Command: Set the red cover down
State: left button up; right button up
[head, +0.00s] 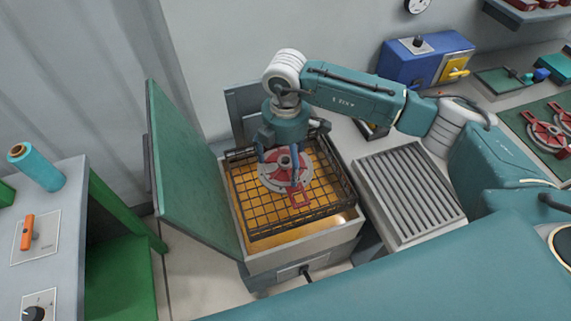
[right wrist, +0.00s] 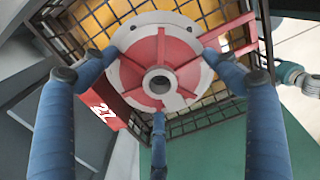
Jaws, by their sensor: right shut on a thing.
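The red cover (head: 284,172) is a round disc with a pale grey rim, red ribs and a hole in its middle. My right gripper (head: 283,160) is shut on it from above, with blue fingers around it. In the right wrist view the cover (right wrist: 160,78) fills the middle between the fingers. It is over a black wire basket (head: 262,232), within the basket's outline. I cannot tell whether it touches the basket floor. My left gripper is not in view.
The basket is in a grey tank (head: 310,240) with amber liquid or floor. Its green lid (head: 190,170) stands open at the left. A slatted rack (head: 408,190) is to the right. More red covers (head: 548,135) lie on a green mat at far right.

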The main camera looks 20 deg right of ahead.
aim_at(285, 168)
notch_tip(285, 168, down, 2)
jog(key=shift+f+p, duration=0.1)
jog(key=shift+p, duration=0.25)
jog(key=shift+f, duration=0.45)
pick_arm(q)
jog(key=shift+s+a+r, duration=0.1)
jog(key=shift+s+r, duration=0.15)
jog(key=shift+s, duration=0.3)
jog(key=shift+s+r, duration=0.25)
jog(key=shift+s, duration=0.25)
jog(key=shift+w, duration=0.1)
pick_arm(e)
jog(key=o, duration=1.6)
jog(key=shift+f, duration=0.15)
jog(key=shift+o, duration=1.1)
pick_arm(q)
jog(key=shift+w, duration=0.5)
